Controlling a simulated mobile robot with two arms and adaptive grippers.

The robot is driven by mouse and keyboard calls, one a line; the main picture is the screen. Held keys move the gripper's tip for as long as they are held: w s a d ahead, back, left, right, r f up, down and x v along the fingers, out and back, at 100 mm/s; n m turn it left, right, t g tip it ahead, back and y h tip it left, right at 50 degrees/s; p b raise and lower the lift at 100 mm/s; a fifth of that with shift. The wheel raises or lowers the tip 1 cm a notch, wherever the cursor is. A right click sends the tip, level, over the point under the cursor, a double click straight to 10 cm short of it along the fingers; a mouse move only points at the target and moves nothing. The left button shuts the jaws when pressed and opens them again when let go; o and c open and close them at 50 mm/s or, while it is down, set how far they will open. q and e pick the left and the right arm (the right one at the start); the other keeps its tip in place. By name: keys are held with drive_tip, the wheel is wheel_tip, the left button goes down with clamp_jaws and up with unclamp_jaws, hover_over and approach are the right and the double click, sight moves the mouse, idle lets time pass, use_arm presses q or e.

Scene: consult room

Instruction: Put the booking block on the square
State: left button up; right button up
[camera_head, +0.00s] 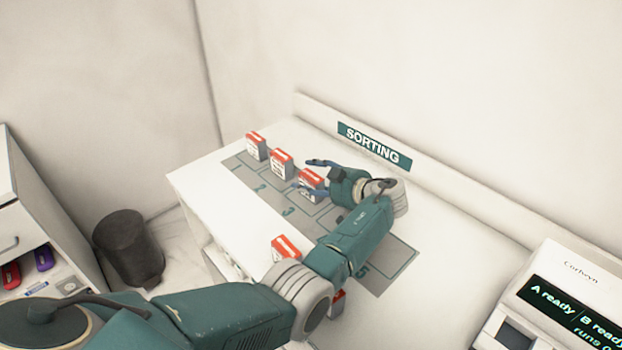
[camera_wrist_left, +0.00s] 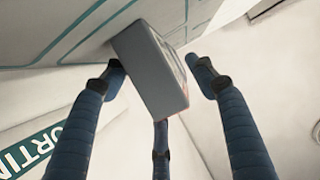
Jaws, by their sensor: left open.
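Several red-and-white blocks stand on a grey mat (camera_head: 398,264) marked with outlined, numbered squares. Which one is the booking block I cannot tell from the print. Two blocks, one at the far end (camera_head: 257,148) and one beside it (camera_head: 281,164), stand in a row with a third (camera_head: 313,181). My left gripper (camera_head: 307,175) is open, with its fingers around this third block. In the left wrist view a block (camera_wrist_left: 150,68) is between the spread fingers; whether they touch it I cannot tell. My right gripper is not in view.
Another block (camera_head: 285,246) stands near the table's front edge, and one (camera_head: 337,304) is partly hidden by my left arm. A SORTING sign (camera_head: 374,145) is on the back ledge. A device with a display (camera_head: 565,305) stands at right. A dark bin (camera_head: 128,247) is at left.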

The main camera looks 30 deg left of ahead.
sight(323, 182)
use_arm(q)
drive_tip(key=v, duration=0.7)
drive_tip(key=shift+s+d, duration=0.1)
drive_tip(key=shift+d, duration=0.15)
